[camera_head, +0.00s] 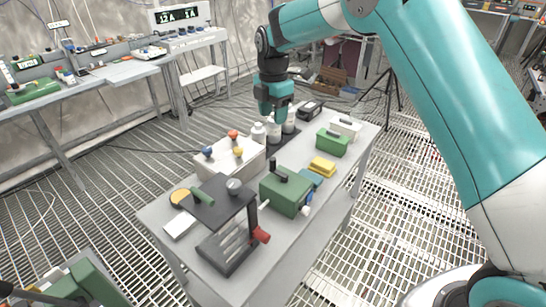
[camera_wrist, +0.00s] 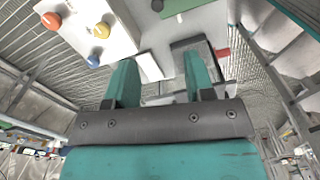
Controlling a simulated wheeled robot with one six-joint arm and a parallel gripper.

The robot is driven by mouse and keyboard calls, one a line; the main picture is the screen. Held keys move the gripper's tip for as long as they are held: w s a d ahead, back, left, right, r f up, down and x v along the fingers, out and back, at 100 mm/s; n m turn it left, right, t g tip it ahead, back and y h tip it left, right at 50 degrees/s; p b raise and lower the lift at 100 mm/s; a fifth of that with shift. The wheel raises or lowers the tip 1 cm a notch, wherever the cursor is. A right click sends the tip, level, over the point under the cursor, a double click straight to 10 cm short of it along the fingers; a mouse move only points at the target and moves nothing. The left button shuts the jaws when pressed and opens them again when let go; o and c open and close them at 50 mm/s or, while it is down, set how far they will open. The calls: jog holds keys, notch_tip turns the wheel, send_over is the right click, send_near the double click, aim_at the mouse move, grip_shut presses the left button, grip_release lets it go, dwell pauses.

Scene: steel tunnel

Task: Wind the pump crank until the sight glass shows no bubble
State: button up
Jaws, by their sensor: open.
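In the head view my gripper (camera_head: 273,110) points down above the back part of the bench, near several white bottles (camera_head: 274,131). In the wrist view my gripper (camera_wrist: 161,75) has its two teal fingers apart with nothing between them. A green box with a black upright handle (camera_head: 285,190) and a pale knob on its side stands mid-bench; it may be the pump with its crank. A dark stand with a green grip and red knob (camera_head: 222,213) is at the front; its red knob (camera_wrist: 222,53) also shows in the wrist view. I cannot make out the sight glass or a bubble.
A pale box with blue, orange and yellow knobs (camera_head: 229,155) stands left of the green box. A yellow block (camera_head: 322,167), a second green box (camera_head: 332,143) and a white case (camera_head: 346,127) stand to the right. The bench (camera_head: 327,200) has a narrow clear right edge.

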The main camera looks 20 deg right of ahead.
aim_at(273, 159)
jog(key=f+p, duration=0.2)
jog(key=f, duration=0.7)
jog(key=f+p, duration=0.2)
jog(key=f, duration=0.6)
jog(key=shift+w+f+p, duration=0.2)
jog(key=shift+f+p, duration=0.15)
jog(key=shift+p, duration=0.05)
grip_shut()
